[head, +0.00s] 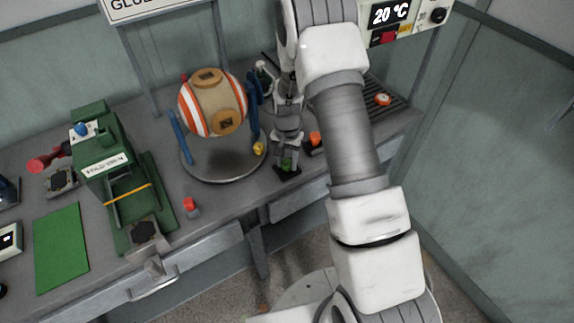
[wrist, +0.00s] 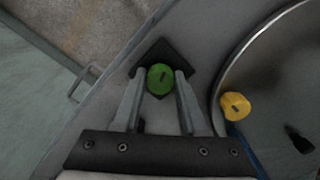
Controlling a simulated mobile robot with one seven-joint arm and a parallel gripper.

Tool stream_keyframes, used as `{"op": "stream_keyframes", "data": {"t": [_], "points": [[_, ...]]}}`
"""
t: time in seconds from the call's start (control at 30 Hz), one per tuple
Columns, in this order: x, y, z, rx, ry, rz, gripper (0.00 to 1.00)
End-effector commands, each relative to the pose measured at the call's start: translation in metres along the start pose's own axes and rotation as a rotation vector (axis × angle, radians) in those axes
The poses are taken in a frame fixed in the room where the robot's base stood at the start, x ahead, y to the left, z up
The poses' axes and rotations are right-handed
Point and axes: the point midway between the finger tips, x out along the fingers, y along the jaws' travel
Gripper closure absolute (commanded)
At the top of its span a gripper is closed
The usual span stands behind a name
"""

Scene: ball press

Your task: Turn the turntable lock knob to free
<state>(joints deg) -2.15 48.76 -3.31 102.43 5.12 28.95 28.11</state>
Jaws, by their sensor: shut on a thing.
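A round green knob (wrist: 160,78) with a dark mark on its top sits on a black square plate (wrist: 149,54) at the bench's front edge. It also shows in the head view (head: 288,164), partly hidden by my gripper (head: 289,158). In the wrist view my gripper (wrist: 158,80) has one finger on each side of the green knob, shut on it. The round grey turntable (head: 228,180) is to the left in the head view and shows at the right of the wrist view (wrist: 228,74). A yellow knob (wrist: 235,106) is at its rim.
A striped orange, white and tan ball (head: 213,103) stands on the turntable between blue supports (head: 180,138). An orange-topped button (head: 315,139) is just right of my gripper. A red-topped button (head: 190,205) and a green press (head: 110,165) are farther left.

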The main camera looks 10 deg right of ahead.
Motion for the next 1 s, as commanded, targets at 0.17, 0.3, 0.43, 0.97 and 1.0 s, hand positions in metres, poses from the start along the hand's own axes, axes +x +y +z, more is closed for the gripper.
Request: {"op": "stream_keyframes", "data": {"t": [0.17,0.3,0.43,0.97,1.0], "points": [[0.0021,-0.0002,-0.0004,-0.168,0.001,-0.002,1.0],[0.0019,0.0001,-0.0005,-0.301,0.001,-0.002,1.0],[0.0015,0.0004,-0.0004,-0.425,0.001,-0.001,1.0],[0.0,0.0012,-0.0007,-0.893,0.0,-0.001,1.0],[-0.0001,0.0011,-0.0007,-0.921,0.0,-0.001,1.0]]}}
